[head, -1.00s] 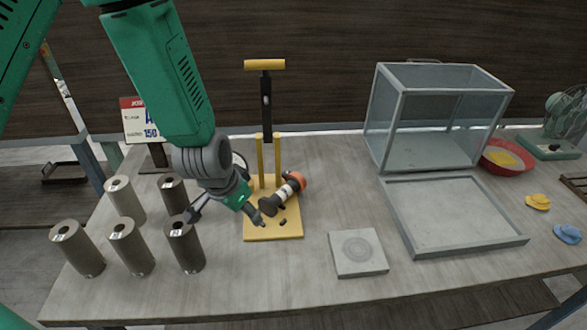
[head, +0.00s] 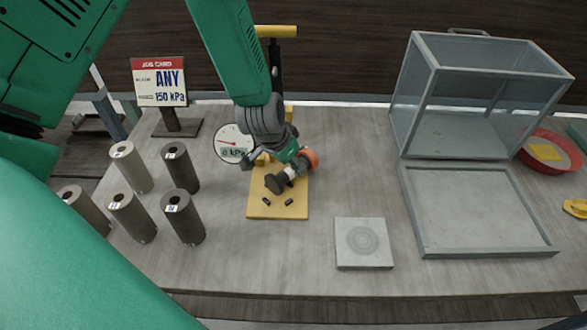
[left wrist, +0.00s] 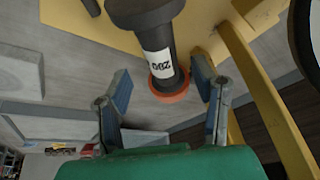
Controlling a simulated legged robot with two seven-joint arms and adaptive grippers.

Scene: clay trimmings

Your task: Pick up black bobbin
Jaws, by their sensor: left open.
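My right gripper is not in view.
Yellow posts and a T-handle (head: 276,31) rise behind the bobbin, close to my gripper. A gauge (head: 233,142) stands left of it. Several metal cylinders (head: 130,167) stand at left. A square slab (head: 361,243), a grey tray (head: 480,252) and a glass case (head: 450,135) are at right.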

